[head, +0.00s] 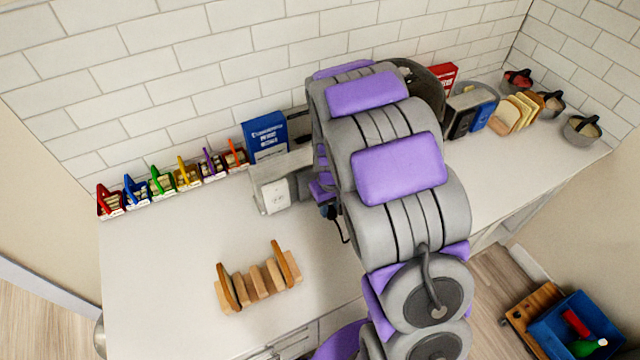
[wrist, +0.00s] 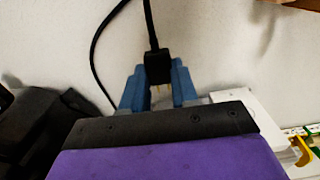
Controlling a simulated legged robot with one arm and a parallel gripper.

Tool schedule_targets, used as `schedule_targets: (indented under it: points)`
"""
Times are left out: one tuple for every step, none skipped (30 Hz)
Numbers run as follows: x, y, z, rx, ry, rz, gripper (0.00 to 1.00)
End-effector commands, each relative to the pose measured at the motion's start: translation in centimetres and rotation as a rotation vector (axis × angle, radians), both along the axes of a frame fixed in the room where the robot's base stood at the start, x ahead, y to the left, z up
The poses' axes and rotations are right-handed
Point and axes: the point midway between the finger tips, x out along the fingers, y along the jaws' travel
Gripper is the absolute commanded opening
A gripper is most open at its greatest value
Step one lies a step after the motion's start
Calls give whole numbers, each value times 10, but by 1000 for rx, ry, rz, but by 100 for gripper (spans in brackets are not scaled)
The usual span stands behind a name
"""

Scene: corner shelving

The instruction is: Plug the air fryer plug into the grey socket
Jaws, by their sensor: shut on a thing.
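In the wrist view, the black plug (wrist: 157,68) sits between the blue fingertips of my gripper (wrist: 157,86), which is shut on it. Its metal prongs point toward the bottom of the picture, and its black cable runs up from it. In the head view, a light grey socket box (head: 273,194) with outlet holes on its front stands on the counter, left of my arm. My gripper is largely hidden behind my arm there, close to the box's right side. A pale box edge also shows right of the gripper in the wrist view. Contact between prongs and socket cannot be seen.
A wooden rack (head: 258,283) lies on the counter (head: 170,260) in front. Several small coloured-handle baskets (head: 160,180) line the wall. A blue box (head: 265,135) stands behind the socket. A dark rounded appliance (head: 428,95) is partly hidden by my arm. Bread slices (head: 515,112) are at right.

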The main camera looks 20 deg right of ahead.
Motion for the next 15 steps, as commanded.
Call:
schedule_targets:
  points:
    - [-2, 2, 1, -5, 0, 3, 0]
    - [-2, 4, 0, -8, -2, 4, 0]
    - [-2, 6, 0, -11, -2, 6, 0]
    - [-2, 9, -1, -13, -2, 6, 0]
    - [-1, 11, -1, -15, -2, 6, 0]
    - [-1, 12, -1, -16, -1, 6, 0]
    - [-1, 13, -1, -17, -1, 6, 0]
    - [0, 14, -1, -18, -1, 6, 0]
    - [0, 15, -2, -19, 0, 6, 0]
    - [0, 15, -2, -19, 0, 6, 0]
    - [0, 15, -2, -19, 0, 6, 0]
    - [0, 15, -2, -19, 1, 6, 0]
    - [0, 14, -1, -18, 2, 6, 0]
    - [0, 13, -1, -16, 1, 6, 0]
    - [2, 11, -2, -14, 1, 5, 0]
